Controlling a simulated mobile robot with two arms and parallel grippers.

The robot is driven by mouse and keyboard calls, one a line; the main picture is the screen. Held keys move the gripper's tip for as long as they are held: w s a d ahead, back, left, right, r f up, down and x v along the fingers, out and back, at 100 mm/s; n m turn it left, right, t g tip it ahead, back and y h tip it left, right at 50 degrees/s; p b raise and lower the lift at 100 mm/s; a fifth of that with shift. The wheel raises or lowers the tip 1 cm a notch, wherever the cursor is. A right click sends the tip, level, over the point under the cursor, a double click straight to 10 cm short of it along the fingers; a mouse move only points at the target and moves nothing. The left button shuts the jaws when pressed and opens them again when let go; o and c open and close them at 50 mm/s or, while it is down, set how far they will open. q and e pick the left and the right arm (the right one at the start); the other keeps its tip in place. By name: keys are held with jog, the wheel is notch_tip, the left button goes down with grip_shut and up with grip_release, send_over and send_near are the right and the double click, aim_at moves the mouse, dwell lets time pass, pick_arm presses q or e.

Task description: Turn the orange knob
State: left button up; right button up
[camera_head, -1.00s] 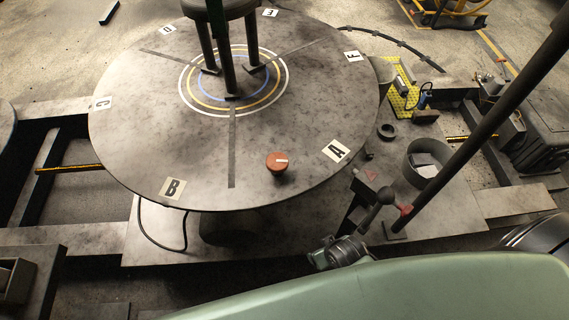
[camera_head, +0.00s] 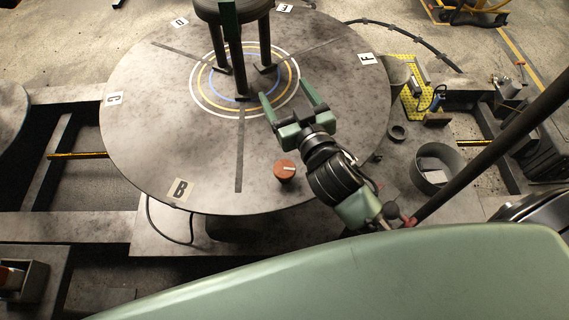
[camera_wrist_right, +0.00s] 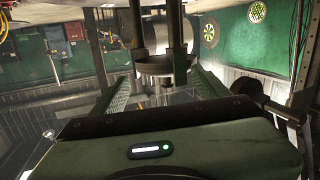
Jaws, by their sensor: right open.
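The orange knob (camera_head: 285,170) with a pale mark on its top sits near the front edge of the round grey table (camera_head: 150,120). My right gripper (camera_head: 287,96) is open and empty over the table, beyond the knob and apart from it, its fingers pointing toward the table's middle. My right wrist is just right of the knob. In the right wrist view the open fingers of the right gripper (camera_wrist_right: 165,90) frame a dark post structure, and the knob does not show. My left gripper is not in either view.
A black stand (camera_head: 240,50) rises from the table's centre. Lettered labels, such as B (camera_head: 180,190), lie around the rim. A dark slanted pole (camera_head: 480,160) and a round metal bin (camera_head: 436,165) are at the right. The table's left side is clear.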

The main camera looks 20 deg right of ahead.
jog(key=s+a+r+n+y, duration=0.3)
jog(key=a+r+n+y, duration=0.9)
jog(key=a+r+y, duration=0.35)
jog(key=s+a+f+n+g+y, duration=0.4)
jog(key=s+a+n+g, duration=0.2)
jog(key=a+n+g, duration=0.45)
jog(key=m+g+h, duration=0.2)
jog(key=g+h, duration=0.5)
jog(key=h, duration=1.3)
send_over(284, 168)
jog(key=shift+t, duration=0.25)
notch_tip(284, 168, down, 22)
jog(key=shift+s+a+f, duration=0.1)
jog(key=shift+a, duration=0.05)
jog(key=shift+d+f+p, duration=0.15)
jog(key=shift+d+p, duration=0.15)
jog(key=shift+p, duration=0.05)
notch_tip(284, 168, down, 6)
jog(key=shift+f+p, duration=0.1)
jog(key=shift+p, duration=0.55)
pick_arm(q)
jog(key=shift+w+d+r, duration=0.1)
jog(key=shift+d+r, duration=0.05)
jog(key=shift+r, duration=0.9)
pick_arm(e)
jog(key=shift+a+f, duration=0.1)
jog(key=shift+f, duration=0.45)
